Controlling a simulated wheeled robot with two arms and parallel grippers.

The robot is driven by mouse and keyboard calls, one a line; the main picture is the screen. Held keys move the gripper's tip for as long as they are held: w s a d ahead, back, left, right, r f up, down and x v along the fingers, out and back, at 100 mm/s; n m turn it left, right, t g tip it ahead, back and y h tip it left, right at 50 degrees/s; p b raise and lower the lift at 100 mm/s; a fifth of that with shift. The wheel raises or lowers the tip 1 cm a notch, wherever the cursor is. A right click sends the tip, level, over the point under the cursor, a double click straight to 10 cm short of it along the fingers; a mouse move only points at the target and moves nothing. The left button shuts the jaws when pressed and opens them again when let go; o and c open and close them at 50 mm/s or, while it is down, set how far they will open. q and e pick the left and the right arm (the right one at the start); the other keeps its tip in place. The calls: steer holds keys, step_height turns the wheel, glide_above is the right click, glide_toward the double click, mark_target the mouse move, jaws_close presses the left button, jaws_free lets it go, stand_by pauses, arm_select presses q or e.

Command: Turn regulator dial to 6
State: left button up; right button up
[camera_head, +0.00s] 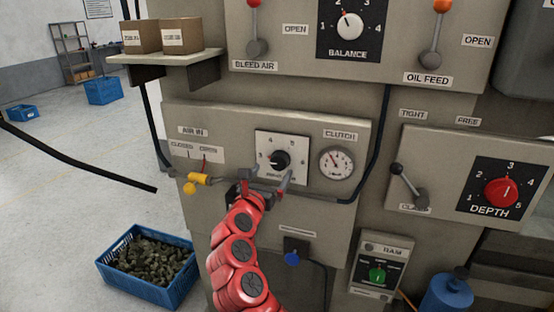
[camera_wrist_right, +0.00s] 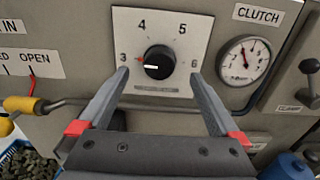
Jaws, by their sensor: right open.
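The regulator dial is a black knob (camera_head: 280,160) on a white square plate marked 3 to 6, in the middle of the grey panel. In the right wrist view the knob (camera_wrist_right: 160,62) has a white line pointing left, near the 3, with a small red mark beside it. My right gripper (camera_head: 273,172) is open in front of the plate. In the wrist view its two fingers (camera_wrist_right: 159,74) stand to the left and right of the knob, apart from each other. I cannot tell whether they touch it. My left gripper is not in view.
A clutch gauge (camera_head: 336,163) is right of the dial. A yellow-handled valve (camera_head: 197,179) and pipe are to the left and below. A red depth dial (camera_head: 501,191) and lever (camera_head: 405,182) are further right. A blue crate (camera_head: 186,277) stands on the floor, lower left.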

mark_target(278, 162)
steer(key=x, duration=0.4)
steer(key=shift+w+d+r+p, duration=0.1)
steer(key=shift+w+r+p, duration=0.1)
steer(key=shift+p, duration=0.2)
steer(key=shift+w+d+f, duration=0.1)
steer(key=shift+w+f, duration=0.1)
steer(key=shift+w, duration=0.35)
steer(key=c, duration=1.4)
